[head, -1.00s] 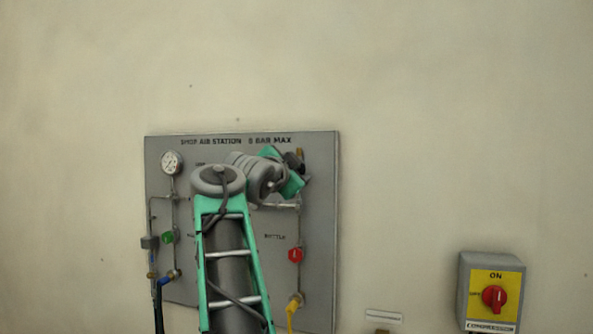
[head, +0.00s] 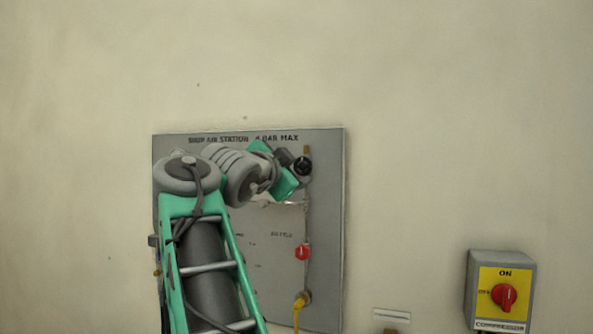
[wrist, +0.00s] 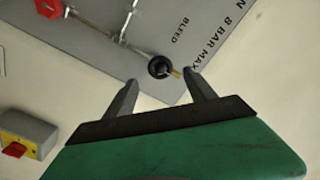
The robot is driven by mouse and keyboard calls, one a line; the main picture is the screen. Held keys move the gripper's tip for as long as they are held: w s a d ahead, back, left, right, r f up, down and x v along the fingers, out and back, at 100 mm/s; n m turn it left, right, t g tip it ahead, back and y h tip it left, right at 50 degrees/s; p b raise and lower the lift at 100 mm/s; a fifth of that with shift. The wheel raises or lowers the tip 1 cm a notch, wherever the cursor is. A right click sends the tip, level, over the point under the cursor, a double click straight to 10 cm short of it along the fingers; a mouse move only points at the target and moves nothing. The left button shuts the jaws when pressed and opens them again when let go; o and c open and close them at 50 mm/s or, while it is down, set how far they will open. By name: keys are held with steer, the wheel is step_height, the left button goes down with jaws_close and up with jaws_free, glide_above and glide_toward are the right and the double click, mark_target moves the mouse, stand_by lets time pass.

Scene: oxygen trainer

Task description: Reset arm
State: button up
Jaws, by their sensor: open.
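My gripper (wrist: 161,82) is open and empty in the wrist view, its two dark fingers spread apart. Beyond the fingertips is the black bleed knob (wrist: 160,67) on the grey air station panel (wrist: 205,25); I cannot tell the exact gap between them. In the head view my arm reaches up across the left and middle of the panel (head: 325,220). My green wrist is just left of the black knob (head: 303,165), and the fingers are hard to make out there.
A red valve handle (head: 302,252) and a yellow hose fitting (head: 301,301) sit on the panel's right side below the knob. A grey and yellow compressor switch box (head: 502,290) with a red knob is on the wall to the right. The wall above is clear.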

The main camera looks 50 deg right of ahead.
steer(key=w+a+f+n+t+y+p, duration=0.25)
steer(key=w+a+f+n+y, duration=0.3)
steer(key=a+f, duration=0.35)
steer(key=w+a+f+n+t+y+p, duration=0.1)
steer(key=w+a+f+n+y+p, duration=0.25)
steer(key=w+a+f+n, duration=0.55)
steer(key=s+a+f+n+g+y+p, duration=0.1)
steer(key=s+a+f+n+y+p, duration=0.25)
steer(key=a+f, duration=0.65)
steer(key=s+a+f+n+g+y, duration=0.2)
steer(key=s+a+f+n, duration=0.1)
steer(key=s+a+f, duration=0.3)
steer(key=s+a+f+n+g+y, duration=0.2)
steer(key=s+a+f, duration=0.4)
steer(key=s+f, duration=0.4)
step_height(320, 180, down, 2)
steer(key=shift+a+f+n+g+y+p, duration=0.1)
steer(key=shift+a+n+g+y+p, duration=0.1)
steer(key=shift+n+g+y+p, duration=0.2)
steer(key=shift+w, duration=0.1)
steer(key=shift+c, duration=0.2)
